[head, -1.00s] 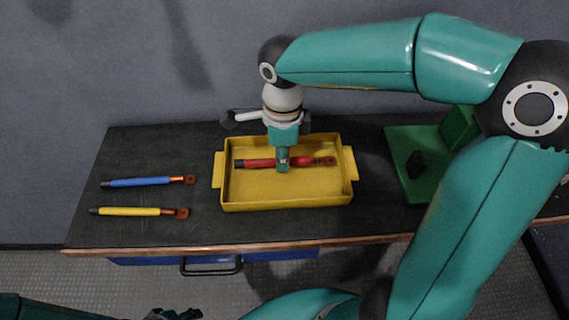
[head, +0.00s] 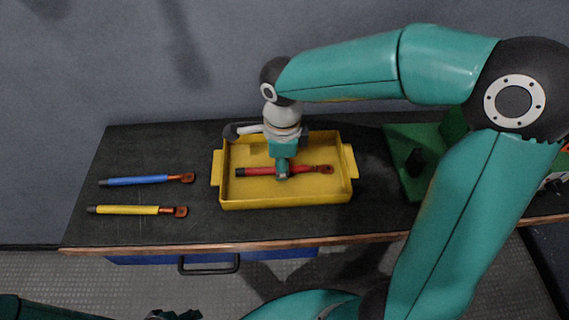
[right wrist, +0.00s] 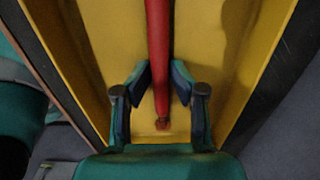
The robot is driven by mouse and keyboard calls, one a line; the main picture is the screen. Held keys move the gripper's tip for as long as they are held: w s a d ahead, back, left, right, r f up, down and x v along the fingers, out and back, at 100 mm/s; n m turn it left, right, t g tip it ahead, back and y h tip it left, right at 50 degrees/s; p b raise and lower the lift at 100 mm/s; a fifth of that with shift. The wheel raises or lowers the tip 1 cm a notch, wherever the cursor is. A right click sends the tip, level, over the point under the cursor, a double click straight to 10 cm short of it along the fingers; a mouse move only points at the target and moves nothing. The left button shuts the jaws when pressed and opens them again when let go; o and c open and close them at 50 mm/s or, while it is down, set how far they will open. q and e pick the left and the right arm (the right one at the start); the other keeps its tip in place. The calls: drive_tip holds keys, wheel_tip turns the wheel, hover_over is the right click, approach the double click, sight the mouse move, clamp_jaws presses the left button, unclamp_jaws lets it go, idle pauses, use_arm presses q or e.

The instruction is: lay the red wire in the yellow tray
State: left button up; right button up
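The red wire (head: 258,172) lies lengthwise inside the walls of the yellow tray (head: 285,203), low at the tray floor. Its copper lug points right in the head view. My right gripper (head: 282,174) reaches down into the tray at the wire's middle. Whether the wire bears on the floor is hard to tell. My left gripper (head: 175,314) shows only partly at the bottom edge, away from the tray.
A blue wire (head: 138,180) and a yellow wire (head: 128,210) lie on the dark bench (head: 150,150) left of the tray. A green fixture (head: 405,182) stands right of the tray, partly behind my right arm. The bench between wires and tray is clear.

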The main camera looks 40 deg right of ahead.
drive_tip(key=shift+f, duration=0.3)
drive_tip(key=shift+r, duration=0.2)
drive_tip(key=shift+r+p, duration=0.5)
drive_tip(key=shift+r, duration=0.1)
wheel_tip(320, 180, up, 12)
drive_tip(key=shift+f, duration=0.25)
drive_tip(key=shift+d, duration=0.1)
